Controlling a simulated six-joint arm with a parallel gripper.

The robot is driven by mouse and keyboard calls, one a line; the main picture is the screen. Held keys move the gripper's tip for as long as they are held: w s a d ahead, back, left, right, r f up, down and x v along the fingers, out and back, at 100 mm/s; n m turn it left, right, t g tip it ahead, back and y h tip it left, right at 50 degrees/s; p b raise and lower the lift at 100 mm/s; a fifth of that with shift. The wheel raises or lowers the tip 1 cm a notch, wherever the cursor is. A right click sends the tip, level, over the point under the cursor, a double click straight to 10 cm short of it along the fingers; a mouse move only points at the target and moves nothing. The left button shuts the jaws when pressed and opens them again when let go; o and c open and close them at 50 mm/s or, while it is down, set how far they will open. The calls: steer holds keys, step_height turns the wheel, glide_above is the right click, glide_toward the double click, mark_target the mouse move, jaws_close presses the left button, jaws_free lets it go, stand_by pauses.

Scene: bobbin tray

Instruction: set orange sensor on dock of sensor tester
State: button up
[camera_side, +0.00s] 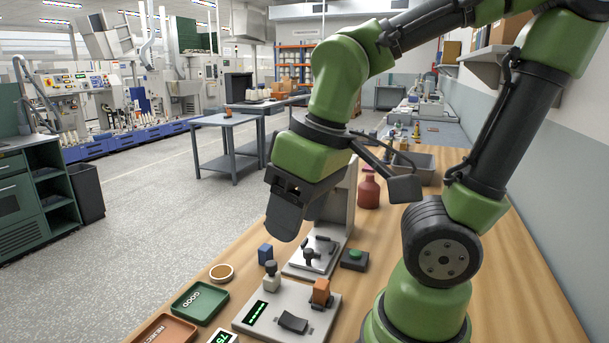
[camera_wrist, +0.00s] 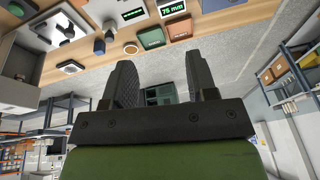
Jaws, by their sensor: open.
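The orange sensor (camera_side: 320,291) is a small block standing upright at the right end of the pale sensor tester (camera_side: 262,328). A dark piece shows around its base; I cannot tell if it is fully seated there. The tester has a green-lit display (camera_side: 257,311) and a black rocker-like part (camera_side: 292,323). My gripper (camera_side: 289,222) is open and empty, above and behind the tester, apart from the sensor. In the wrist view its two fingers (camera_wrist: 158,68) are spread with nothing between them. The tester (camera_wrist: 110,10) is cut off at the top there, and I cannot see the orange sensor.
A press-like stand (camera_side: 338,215), a green button box (camera_side: 355,258) and a red bottle (camera_side: 369,190) are behind. A green tray (camera_side: 199,300) and a red tray (camera_side: 166,331) lie left.

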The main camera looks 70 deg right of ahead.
steer(key=r+m+t, duration=0.1)
steer(key=r+t, duration=0.1)
steer(key=s+r+m+t+y, duration=0.1)
steer(key=r+t, duration=0.1)
steer(key=shift+a+r+m, duration=0.2)
steer(key=shift+m, duration=0.2)
